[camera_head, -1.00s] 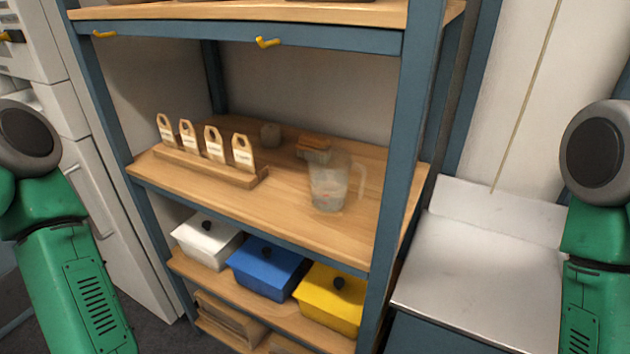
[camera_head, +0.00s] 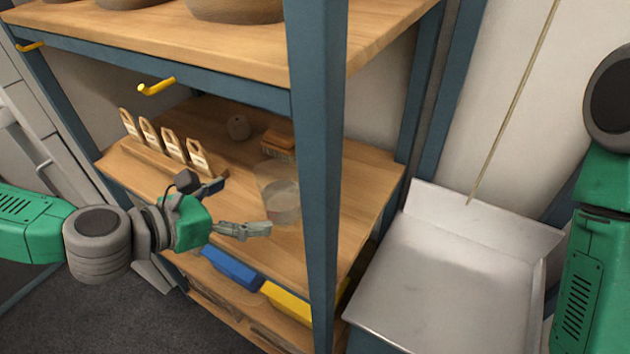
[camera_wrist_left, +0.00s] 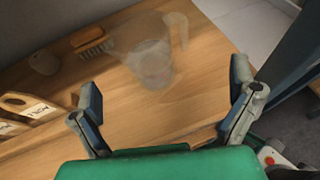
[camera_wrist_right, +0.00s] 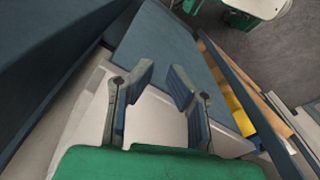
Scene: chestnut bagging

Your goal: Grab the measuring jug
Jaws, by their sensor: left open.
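The clear measuring jug (camera_head: 281,196) stands upright on the middle wooden shelf, partly hidden behind the blue shelf post in the head view. In the left wrist view the jug (camera_wrist_left: 150,62) is ahead, past the fingertips, with its handle to the right. My left gripper (camera_head: 255,229) is at the shelf's front edge, just short of the jug and not touching it. In the left wrist view my left gripper (camera_wrist_left: 166,105) is open and empty. My right gripper (camera_wrist_right: 151,85) shows only in its own wrist view, with its fingers apart and nothing between them.
A blue post (camera_head: 316,150) rises at the shelf's front right corner, close to the jug. Wooden tags (camera_head: 165,150) stand in a rack to the left. A brush (camera_head: 278,143) and a small round object (camera_head: 238,127) lie behind. A metal worktop (camera_head: 450,280) is at right.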

